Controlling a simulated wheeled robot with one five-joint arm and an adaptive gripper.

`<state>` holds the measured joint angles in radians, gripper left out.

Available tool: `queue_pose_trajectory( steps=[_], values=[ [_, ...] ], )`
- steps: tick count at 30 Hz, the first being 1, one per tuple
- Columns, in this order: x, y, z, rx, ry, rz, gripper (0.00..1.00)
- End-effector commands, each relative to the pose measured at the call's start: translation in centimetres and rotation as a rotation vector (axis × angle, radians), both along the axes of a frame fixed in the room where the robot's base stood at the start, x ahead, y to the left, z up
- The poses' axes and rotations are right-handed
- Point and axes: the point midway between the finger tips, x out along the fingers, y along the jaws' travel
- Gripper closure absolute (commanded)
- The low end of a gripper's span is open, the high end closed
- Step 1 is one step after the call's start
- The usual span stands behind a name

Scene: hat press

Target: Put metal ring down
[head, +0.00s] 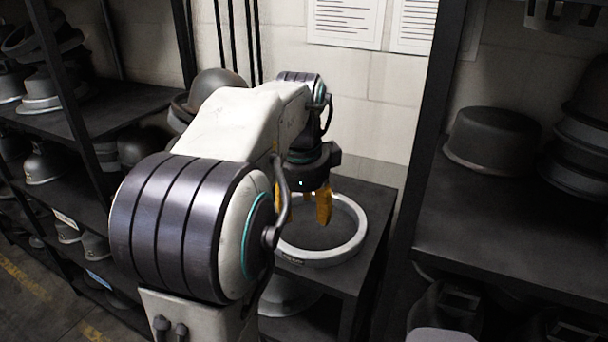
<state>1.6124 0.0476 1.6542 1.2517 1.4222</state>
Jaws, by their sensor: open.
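A pale grey metal ring (345,252) lies flat on a dark table (378,205) between the shelves. My arm partly hides its left side. My gripper (302,212), with yellow-orange fingers, points down at the ring's back-left part. The fingers are apart and the gripper is open. The right finger shows against the ring's inner area. I cannot tell whether either finger touches the ring.
A dark shelf rack (500,230) with hat moulds stands close on the right. Another rack (110,100) with several moulds stands on the left. A dark rounded mould (217,82) sits behind my arm. A white wall is at the back.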

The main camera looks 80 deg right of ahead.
Motion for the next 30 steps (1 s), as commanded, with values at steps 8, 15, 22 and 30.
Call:
queue_pose_trajectory(
  steps=[8,15,22,30],
  values=[
    [0.0,0.4,2.5,-0.005,0.0,0.0,0.48],
    [0.0,0.9,5.1,-0.002,0.001,0.0,0.48],
    [0.0,1.3,7.3,-0.002,0.001,0.0,0.48],
    [0.0,1.7,9.0,0.0,0.001,0.0,0.48]
  ],
)
